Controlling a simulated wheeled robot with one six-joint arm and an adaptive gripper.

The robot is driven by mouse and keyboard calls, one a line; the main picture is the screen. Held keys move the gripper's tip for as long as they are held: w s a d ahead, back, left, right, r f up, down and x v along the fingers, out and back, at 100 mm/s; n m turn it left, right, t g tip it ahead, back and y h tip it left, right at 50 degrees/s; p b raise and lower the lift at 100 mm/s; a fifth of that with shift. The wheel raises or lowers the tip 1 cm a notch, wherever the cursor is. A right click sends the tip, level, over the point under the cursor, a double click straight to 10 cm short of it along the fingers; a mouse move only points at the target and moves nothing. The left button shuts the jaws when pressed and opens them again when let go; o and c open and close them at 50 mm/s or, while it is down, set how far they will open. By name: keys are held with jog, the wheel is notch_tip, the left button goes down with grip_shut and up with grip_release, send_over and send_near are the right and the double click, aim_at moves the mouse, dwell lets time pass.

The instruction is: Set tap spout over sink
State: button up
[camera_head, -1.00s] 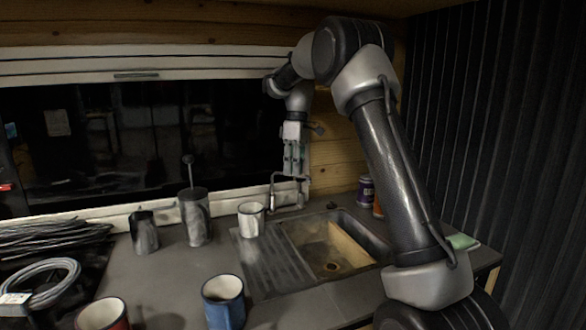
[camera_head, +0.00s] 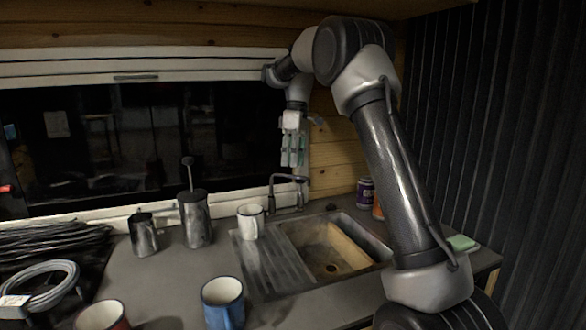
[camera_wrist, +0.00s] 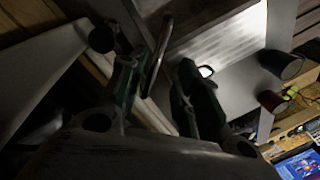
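The tap (camera_head: 271,194) is a thin metal pipe at the back left corner of the sink (camera_head: 352,221). Its spout (camera_head: 290,177) runs to the right and bends down near the basin's back edge; I cannot tell whether its end is over the basin. My gripper (camera_head: 292,164) points down just above the spout, apparently apart from it. In the wrist view the spout (camera_wrist: 157,55) shows as a thin rod between the two spread fingers of my gripper (camera_wrist: 150,68). The gripper is open and holds nothing.
A white mug (camera_head: 250,221) stands on the drainboard (camera_head: 272,268), left of the tap. A metal pot (camera_head: 195,220) and pitcher (camera_head: 144,235) stand further left. Blue (camera_head: 223,303) and red (camera_head: 103,316) mugs are in front. Cans (camera_head: 365,192) stand right of the tap; a window frame (camera_head: 235,195) is behind.

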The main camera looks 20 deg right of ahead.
notch_tip(320, 180, up, 6)
jog(key=shift+r, duration=0.25)
dwell(0.4)
jog(key=s+d+r+m+t, duration=0.1)
jog(key=s+r+m+t, duration=0.15)
jog(key=s, duration=0.75)
jog(key=s+d+r+m+t, duration=0.1)
jog(key=s+m, duration=0.2)
jog(key=s, duration=0.7)
jog(key=s+d+f+m+t, duration=0.1)
jog(key=s+f+m, duration=0.1)
jog(key=s+f, duration=0.3)
jog(key=s+f+m+t+h, duration=0.1)
jog(key=s+f, duration=0.5)
jog(key=s, duration=0.7)
jog(key=shift+s+d+m+h, duration=0.15)
jog(key=shift+d+m+h, duration=0.15)
jog(key=shift+d+m, duration=0.05)
